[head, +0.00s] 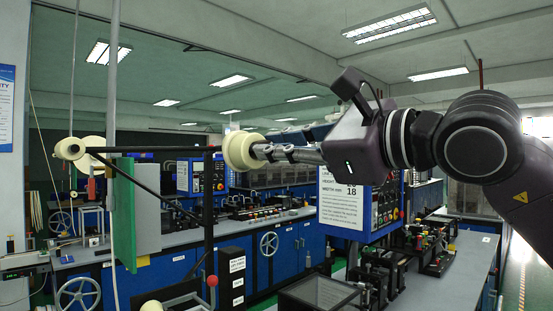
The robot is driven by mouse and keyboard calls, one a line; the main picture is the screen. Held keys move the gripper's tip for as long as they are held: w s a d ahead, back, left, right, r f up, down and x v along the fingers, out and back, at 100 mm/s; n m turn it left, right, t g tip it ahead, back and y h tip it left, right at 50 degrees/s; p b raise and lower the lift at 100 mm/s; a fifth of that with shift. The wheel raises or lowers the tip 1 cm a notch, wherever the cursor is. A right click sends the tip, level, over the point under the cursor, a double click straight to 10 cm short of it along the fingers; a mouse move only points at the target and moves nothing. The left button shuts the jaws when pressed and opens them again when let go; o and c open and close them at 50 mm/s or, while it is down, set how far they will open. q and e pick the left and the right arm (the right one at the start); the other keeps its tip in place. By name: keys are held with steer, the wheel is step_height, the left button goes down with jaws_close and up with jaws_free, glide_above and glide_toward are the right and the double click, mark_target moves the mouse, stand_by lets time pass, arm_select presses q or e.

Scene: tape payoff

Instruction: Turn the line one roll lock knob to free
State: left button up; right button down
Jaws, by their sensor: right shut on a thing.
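A cream tape roll (237,150) sits at the right end of a black horizontal bar (150,150), near the middle of the head view. My right gripper (258,152) comes in from the right, level with the roll. Its fingers are shut at the hub on the roll's right face, on what appears to be the lock knob. The fingers cover most of the knob, so its turn position cannot be read. My left gripper is not in view.
More cream rolls (70,149) are at the bar's left end. A green panel (124,212) hangs below the bar, beside a black post (208,215). A red ball knob (212,281) is low near the post. A white sign (342,200) stands below my right arm. Blue benches fill the background.

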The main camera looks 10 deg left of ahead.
steer(key=shift+n+b, duration=0.7)
steer(key=shift+n, duration=3.5)
steer(key=shift+f, duration=0.1)
steer(key=c, duration=1.9)
jaws_free()
steer(key=v, duration=1.2)
steer(key=shift+s, duration=0.1)
steer(key=shift+a, duration=0.1)
